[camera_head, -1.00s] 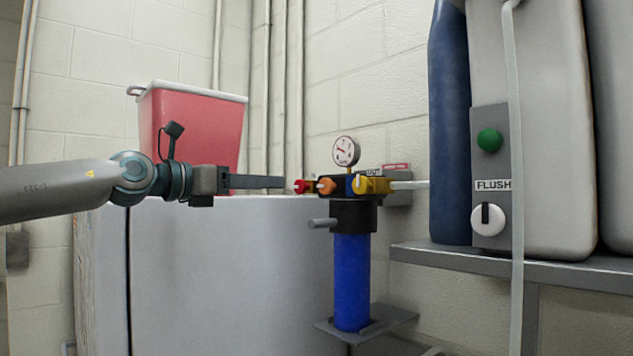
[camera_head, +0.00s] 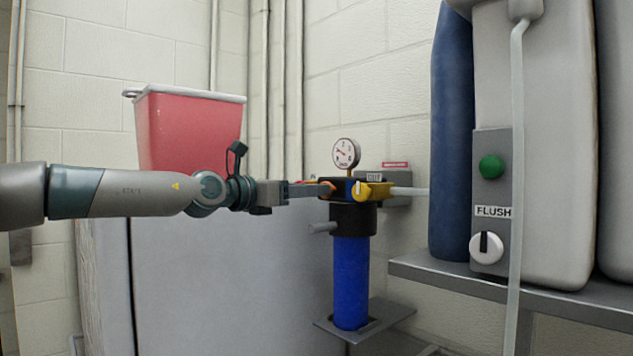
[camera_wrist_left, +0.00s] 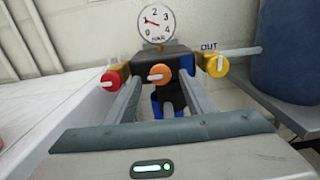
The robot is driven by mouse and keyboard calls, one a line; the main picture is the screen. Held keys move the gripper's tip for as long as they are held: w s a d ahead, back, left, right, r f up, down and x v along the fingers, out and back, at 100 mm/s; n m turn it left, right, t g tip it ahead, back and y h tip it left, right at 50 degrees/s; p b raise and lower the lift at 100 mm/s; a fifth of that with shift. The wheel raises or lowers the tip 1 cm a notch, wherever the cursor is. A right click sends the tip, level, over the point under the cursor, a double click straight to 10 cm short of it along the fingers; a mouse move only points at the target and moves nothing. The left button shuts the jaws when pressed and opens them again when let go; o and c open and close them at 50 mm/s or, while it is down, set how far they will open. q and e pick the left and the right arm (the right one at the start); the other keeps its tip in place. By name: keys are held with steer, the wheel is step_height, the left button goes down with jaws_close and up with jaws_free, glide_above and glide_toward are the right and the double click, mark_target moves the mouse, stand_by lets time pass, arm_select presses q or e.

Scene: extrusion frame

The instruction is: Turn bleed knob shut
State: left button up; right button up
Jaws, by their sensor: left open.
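The filter head (camera_head: 342,184) sits on a blue filter column (camera_head: 351,285) under a round gauge. In the left wrist view an orange knob (camera_wrist_left: 160,76) is at the middle of the head, its white pointer lying about sideways; no bleed label is readable. A red knob (camera_wrist_left: 110,81) is to its left and a yellow knob (camera_wrist_left: 217,66), marked OUT, to its right. My left gripper (camera_head: 325,188) is open, its fingers on either side of the orange knob; I cannot tell whether they touch it. In the head view the arm hides the red knob. My right gripper is out of view.
A red bin (camera_head: 190,128) with a white lid stands on the grey cabinet (camera_head: 230,280) behind my left arm. At the right, a shelf (camera_head: 470,280) holds a tank with a FLUSH dial (camera_head: 487,247) and a green button (camera_head: 491,167). A pale hose hangs in front.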

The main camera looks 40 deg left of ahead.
arm_select(q)
steer(key=shift+w+d+p, duration=0.1)
steer(key=shift+w+p, duration=0.55)
steer(key=shift+w, duration=0.8)
